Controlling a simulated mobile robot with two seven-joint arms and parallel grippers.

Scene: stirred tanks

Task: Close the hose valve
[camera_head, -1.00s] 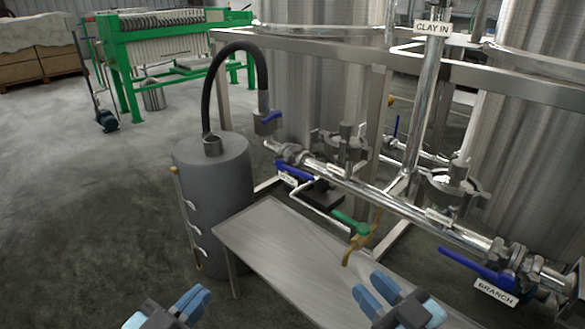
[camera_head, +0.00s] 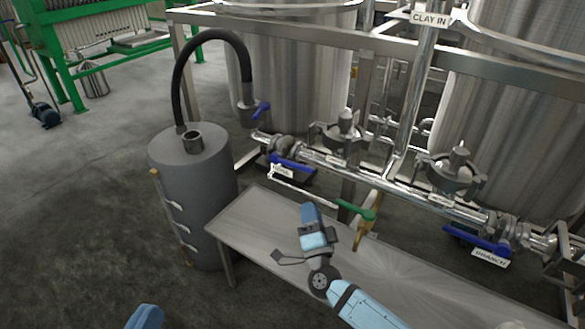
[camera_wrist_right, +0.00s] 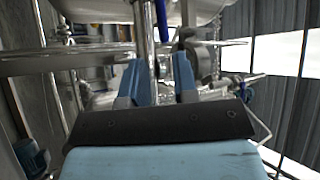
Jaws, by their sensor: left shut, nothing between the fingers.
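The hose valve has a blue lever (camera_head: 291,163) that lies roughly along the steel pipe. A small white tag (camera_head: 281,172) hangs under it, its text too small to read surely. My right gripper (camera_head: 309,208) is above the metal table, below and slightly right of the lever and apart from it. In the right wrist view its two blue fingers (camera_wrist_right: 161,78) are spread with nothing gripped. A blue bar (camera_wrist_right: 160,22) shows beyond them; I cannot tell which lever it is. Only the tip of my left gripper (camera_head: 145,316) shows at the bottom edge, shut and empty.
A grey drum (camera_head: 195,195) with a black hose (camera_head: 178,75) stands left of the table (camera_head: 265,215). Another blue lever (camera_head: 262,110) is at the hose end. A green-handled brass valve (camera_head: 355,211) and the BRANCH lever (camera_head: 475,241) are to the right.

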